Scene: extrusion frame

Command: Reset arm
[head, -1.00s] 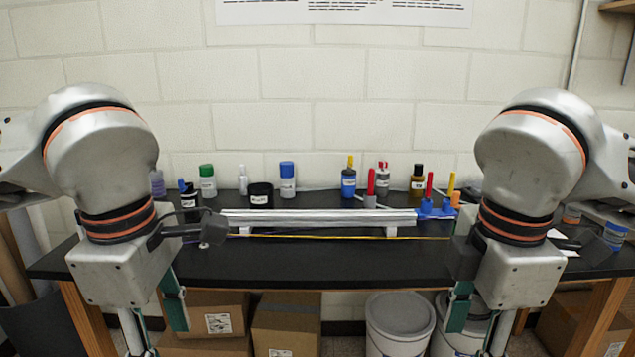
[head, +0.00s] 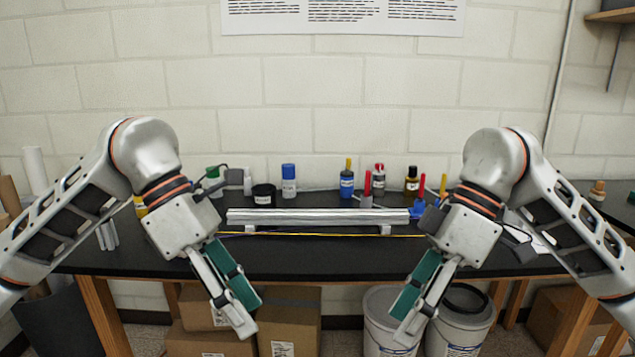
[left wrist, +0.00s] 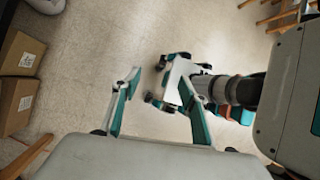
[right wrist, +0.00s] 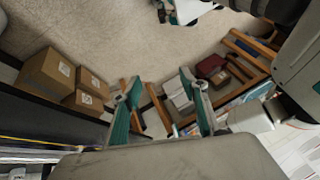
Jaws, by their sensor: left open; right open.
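My left gripper (head: 248,318) hangs in front of the black bench's front edge, fingers pointing down and toward the middle. It is open and empty; its spread fingers also show in the left wrist view (left wrist: 158,80) above the floor. My right gripper (head: 401,322) hangs likewise on the right, tilted inward, in front of the bench. It is open and empty, and its parted fingers show in the right wrist view (right wrist: 158,78). A silver extrusion bar (head: 318,215) lies on low supports on the bench, behind both grippers and touched by neither.
The black bench (head: 320,262) has bottles, such as a blue-capped one (head: 289,183), along its back. A thin yellow strip (head: 320,235) lies before the bar. Cardboard boxes (head: 292,330) and white buckets (head: 385,320) stand below. The bench front is clear between my arms.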

